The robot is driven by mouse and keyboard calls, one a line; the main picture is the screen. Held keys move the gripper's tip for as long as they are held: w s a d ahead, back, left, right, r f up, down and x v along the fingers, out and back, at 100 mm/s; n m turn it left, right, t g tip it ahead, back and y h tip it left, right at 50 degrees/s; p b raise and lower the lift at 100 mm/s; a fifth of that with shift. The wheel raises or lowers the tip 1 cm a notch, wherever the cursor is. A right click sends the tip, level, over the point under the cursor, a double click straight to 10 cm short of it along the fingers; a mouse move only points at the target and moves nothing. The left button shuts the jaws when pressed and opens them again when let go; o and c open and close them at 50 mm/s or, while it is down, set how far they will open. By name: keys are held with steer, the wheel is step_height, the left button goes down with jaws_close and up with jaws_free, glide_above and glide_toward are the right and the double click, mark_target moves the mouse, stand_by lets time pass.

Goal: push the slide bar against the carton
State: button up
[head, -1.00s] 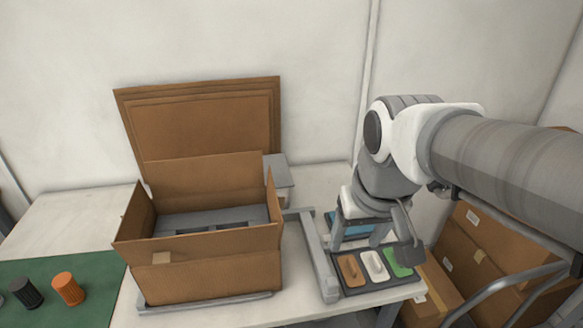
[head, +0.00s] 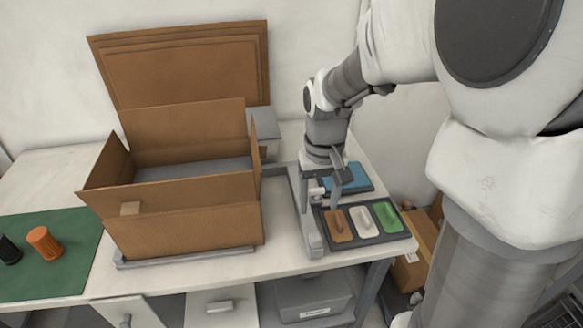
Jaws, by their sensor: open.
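The open carton (head: 185,226) stands on the table inside a grey frame, with its flaps up and grey contents inside, mostly hidden by the front flap. A narrow strip of bare table and frame lies between the bar and the carton's right wall. My gripper (head: 321,191) is open and points down at the bar, close to its right side. I cannot tell whether a finger touches the bar.
A dark tray (head: 376,236) with brown, white and green handled pieces lies just right of the bar. A blue item (head: 347,178) lies behind it. Flat cardboard (head: 185,65) leans on the wall. An orange knob (head: 44,243) stands on a green mat (head: 65,275) at left.

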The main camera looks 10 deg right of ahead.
mark_target(315, 235)
step_height(315, 235, down, 12)
steer(key=shift+r+b, duration=0.1)
steer(key=shift+b, duration=1.05)
steer(key=shift+c, duration=0.2)
jaws_close()
stand_by(0.4)
